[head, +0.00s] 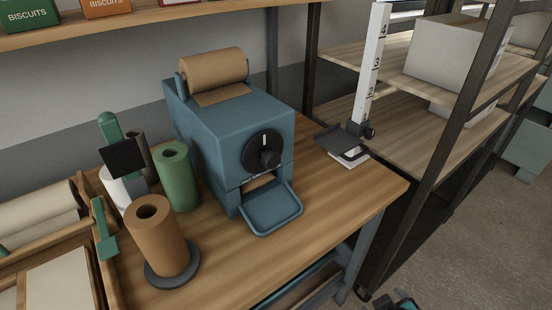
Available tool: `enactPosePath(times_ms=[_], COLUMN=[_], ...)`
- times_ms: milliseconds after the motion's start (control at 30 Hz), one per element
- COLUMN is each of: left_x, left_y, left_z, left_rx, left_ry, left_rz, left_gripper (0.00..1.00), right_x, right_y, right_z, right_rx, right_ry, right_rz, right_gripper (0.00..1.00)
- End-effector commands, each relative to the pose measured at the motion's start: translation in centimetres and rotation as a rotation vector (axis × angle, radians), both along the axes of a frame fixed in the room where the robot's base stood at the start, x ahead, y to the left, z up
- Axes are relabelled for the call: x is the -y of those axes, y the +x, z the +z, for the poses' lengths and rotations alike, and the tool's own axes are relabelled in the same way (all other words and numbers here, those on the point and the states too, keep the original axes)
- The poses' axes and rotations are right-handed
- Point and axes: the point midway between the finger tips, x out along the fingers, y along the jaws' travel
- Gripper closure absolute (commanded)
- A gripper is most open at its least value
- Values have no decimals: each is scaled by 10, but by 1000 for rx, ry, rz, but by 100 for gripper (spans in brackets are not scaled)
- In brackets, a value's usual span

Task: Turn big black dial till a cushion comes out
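The big black dial (264,151) is on the front of a blue machine (222,128) standing on the wooden workbench. A light mark shows at the top of the dial. A roll of brown paper (212,68) sits on top of the machine, with its paper running down into it. Below the dial is an opening with a little brown paper (258,181) in it. The blue tray (271,207) under the opening is empty. A dark and teal part, apparently my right gripper (403,301), shows at the bottom edge, away from the dial. Its fingers are unclear. My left gripper is not in view.
A brown roll on a stand (156,238), a green roll (176,178) and a white cup (116,186) stand left of the machine. A measuring post (369,80) stands to its right, before a shelf with a box (450,52). The bench front right (320,215) is clear.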

Motion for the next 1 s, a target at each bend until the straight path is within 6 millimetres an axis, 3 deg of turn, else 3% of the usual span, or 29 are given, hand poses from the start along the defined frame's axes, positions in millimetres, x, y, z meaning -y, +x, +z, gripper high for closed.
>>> enactPosePath(times_ms=[33, 200, 300, 433, 567, 700, 833, 1000], left_x=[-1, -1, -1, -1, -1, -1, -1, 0], left_y=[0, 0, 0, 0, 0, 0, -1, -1], left_z=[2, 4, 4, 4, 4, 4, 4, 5], left_rx=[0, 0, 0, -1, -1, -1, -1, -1], left_ry=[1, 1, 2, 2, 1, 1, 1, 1], left_rz=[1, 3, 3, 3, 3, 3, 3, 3], left_gripper=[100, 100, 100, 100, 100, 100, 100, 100], right_x=[12, 27, 16, -19, -62, -99, -116, -123], right_y=[21, 77, 99, 114, 117, 113, 108, 107], right_z=[31, 122, 168, 209, 220, 205, 186, 174], right_rx=[101, 398, 540, 680, 772, 819, 828, 828], right_ry=[-122, -591, -894, -1299, -1698, -2049, -2253, -2345], right_rz=[67, 317, 485, 725, 982, 1241, 1413, 1501], right_gripper=[18, 18, 18, 18, 18, 18, 18, 18])
